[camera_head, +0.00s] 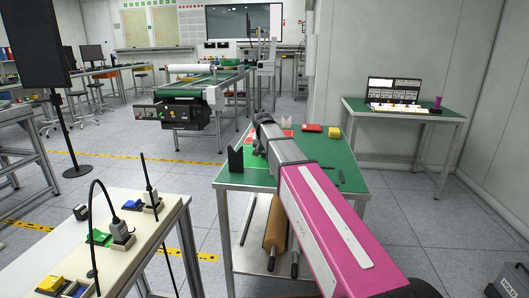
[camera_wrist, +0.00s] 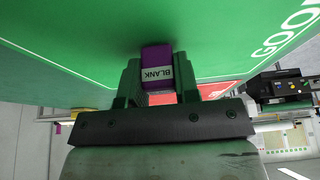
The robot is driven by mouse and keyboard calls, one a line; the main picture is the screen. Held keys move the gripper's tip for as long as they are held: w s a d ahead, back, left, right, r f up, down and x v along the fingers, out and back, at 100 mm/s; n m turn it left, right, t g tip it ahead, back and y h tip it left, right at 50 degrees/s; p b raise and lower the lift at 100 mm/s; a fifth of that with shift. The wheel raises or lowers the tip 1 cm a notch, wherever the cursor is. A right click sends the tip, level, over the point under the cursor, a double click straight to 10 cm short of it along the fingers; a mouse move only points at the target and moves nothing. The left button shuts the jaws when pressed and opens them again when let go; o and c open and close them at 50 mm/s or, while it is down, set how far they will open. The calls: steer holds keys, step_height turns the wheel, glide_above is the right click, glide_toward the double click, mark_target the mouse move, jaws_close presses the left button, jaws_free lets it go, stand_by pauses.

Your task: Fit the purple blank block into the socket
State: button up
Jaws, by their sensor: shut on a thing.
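The purple block (camera_wrist: 157,55), with a white label reading BLANK, shows in the wrist view between the fingers of my gripper (camera_wrist: 158,72). My gripper is shut on it, above or at a green surface; I cannot tell whether the block touches that surface. I cannot make out which item is the socket.
A red block (camera_head: 312,127), a yellow block (camera_head: 334,132) and a dark upright bracket (camera_head: 236,161) stand on the green-topped table. At the left a pale bench (camera_head: 140,256) bears plugs, cables and coloured blocks. Floor lies clear between them.

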steer(key=shift+f, duration=0.2)
steer(key=o, duration=0.9)
